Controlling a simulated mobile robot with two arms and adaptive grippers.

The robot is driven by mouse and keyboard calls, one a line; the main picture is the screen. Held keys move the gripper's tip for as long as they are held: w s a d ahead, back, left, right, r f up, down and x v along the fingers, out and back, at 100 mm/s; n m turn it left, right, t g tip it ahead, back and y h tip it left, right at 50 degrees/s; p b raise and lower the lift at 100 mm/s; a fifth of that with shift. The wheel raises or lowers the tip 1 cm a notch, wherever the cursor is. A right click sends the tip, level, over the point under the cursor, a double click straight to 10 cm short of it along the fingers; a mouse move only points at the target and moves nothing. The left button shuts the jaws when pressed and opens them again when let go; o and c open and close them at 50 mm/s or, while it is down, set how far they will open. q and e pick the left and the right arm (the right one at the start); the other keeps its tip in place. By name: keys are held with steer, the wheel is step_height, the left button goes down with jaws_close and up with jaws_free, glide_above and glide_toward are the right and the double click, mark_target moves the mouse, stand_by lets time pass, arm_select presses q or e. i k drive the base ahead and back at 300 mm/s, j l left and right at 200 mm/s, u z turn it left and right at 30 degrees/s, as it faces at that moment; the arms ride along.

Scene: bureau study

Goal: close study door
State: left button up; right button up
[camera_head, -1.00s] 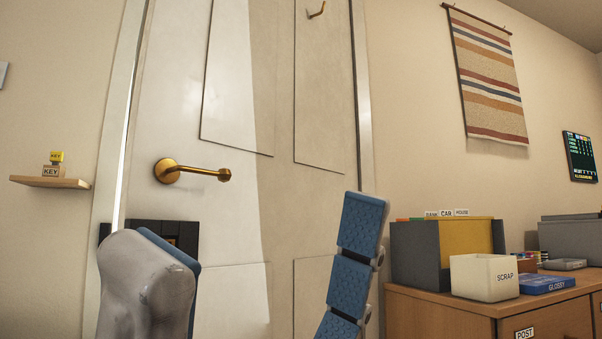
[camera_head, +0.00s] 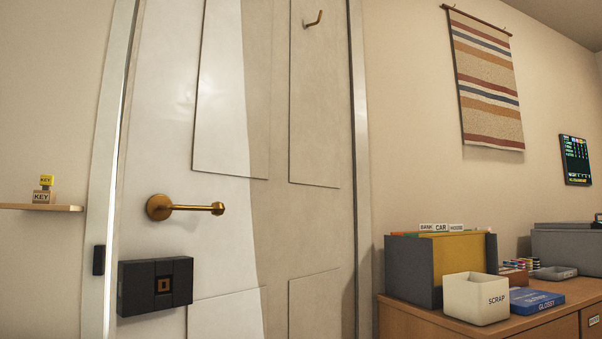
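The white panelled study door (camera_head: 225,225) fills the left half of the head view. It stands in or very near its white frame (camera_head: 101,200); I cannot tell whether it is fully latched. A brass lever handle (camera_head: 188,208) sits near the door's left edge, its lever pointing right and level. A black lock box (camera_head: 156,286) is mounted on the door below the handle. A small black plate (camera_head: 99,260) is on the frame to its left. A brass hook (camera_head: 313,20) is high on the door. Neither of my grippers is in view.
A wooden cabinet (camera_head: 415,319) stands right of the door, with a grey and yellow file box (camera_head: 410,272), a white SCRAP bin (camera_head: 476,300) and a blue GLOSSY box (camera_head: 536,300) on it. A small shelf (camera_head: 60,208) with KEY blocks (camera_head: 41,196) is at the left.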

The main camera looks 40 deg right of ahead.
mark_target(243, 105)
steer(key=j+z, duration=0.15)
steer(key=z, duration=0.25)
steer(key=j+z, duration=0.15)
steer(key=z, duration=0.25)
steer(key=j+z, duration=0.15)
steer(key=z, duration=0.2)
